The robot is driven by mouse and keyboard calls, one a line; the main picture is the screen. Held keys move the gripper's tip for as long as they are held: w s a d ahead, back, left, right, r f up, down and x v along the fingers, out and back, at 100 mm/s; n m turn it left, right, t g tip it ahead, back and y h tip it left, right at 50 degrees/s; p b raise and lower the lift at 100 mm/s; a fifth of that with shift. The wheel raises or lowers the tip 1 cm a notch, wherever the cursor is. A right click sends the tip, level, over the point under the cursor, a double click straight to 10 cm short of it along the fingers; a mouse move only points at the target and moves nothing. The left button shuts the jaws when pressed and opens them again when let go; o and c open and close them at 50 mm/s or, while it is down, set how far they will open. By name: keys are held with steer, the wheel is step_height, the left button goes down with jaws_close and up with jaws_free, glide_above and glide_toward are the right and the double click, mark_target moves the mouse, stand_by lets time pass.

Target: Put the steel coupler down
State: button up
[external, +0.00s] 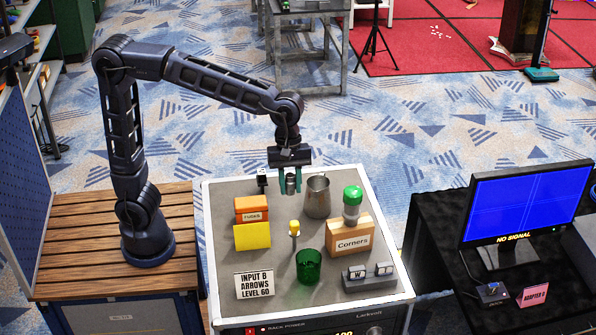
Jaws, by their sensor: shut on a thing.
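The steel coupler (290,184) is a small grey metal cylinder near the back edge of the grey cart top (265,275). My gripper (291,182) points down with its two green fingers on either side of the coupler and is shut on it. The coupler looks upright. I cannot tell whether its bottom touches the cart top or hangs just above it.
A steel cup (317,197) stands close right of my gripper, and a small black item (262,181) close left. An orange box (251,209), yellow-topped peg (294,230) and green glass (308,267) stand nearer the front.

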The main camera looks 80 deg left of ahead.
steer(key=s+d+f+m+g, duration=0.1)
steer(key=s+d+m, duration=0.2)
steer(key=s, duration=0.5)
steer(key=s+d+m, duration=0.2)
steer(key=s+d, duration=0.2)
steer(key=s, duration=0.3)
step_height(320, 180, down, 20)
steer(key=shift+s+a, duration=0.1)
steer(key=shift+s, duration=0.05)
steer(key=shift+f, duration=0.1)
steer(key=o, duration=0.9)
steer(key=shift+o, duration=0.3)
steer(key=shift+y, duration=0.3)
